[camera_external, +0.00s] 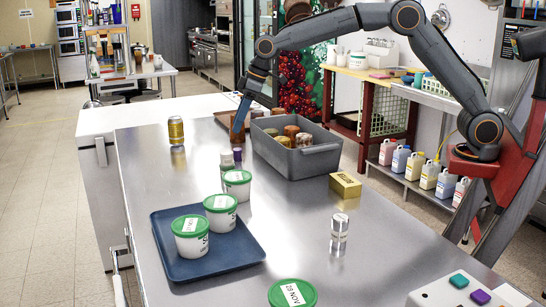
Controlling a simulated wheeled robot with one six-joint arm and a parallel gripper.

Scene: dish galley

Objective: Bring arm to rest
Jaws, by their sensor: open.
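My gripper (237,138) points down at the far part of the steel counter (290,215), just left of a grey bin (316,160). It looks empty, with its jaws open; the fingertips are small and the gap between them is hard to make out. My arm reaches in from the right, arching high over the bin. The bin holds several brown-topped cans.
A blue tray (245,255) bears two green-lidded tubs; a third tub (236,184) stands behind it and another (292,293) at the front edge. A gold can (176,131), yellow box (345,185) and silver can (339,232) stand apart.

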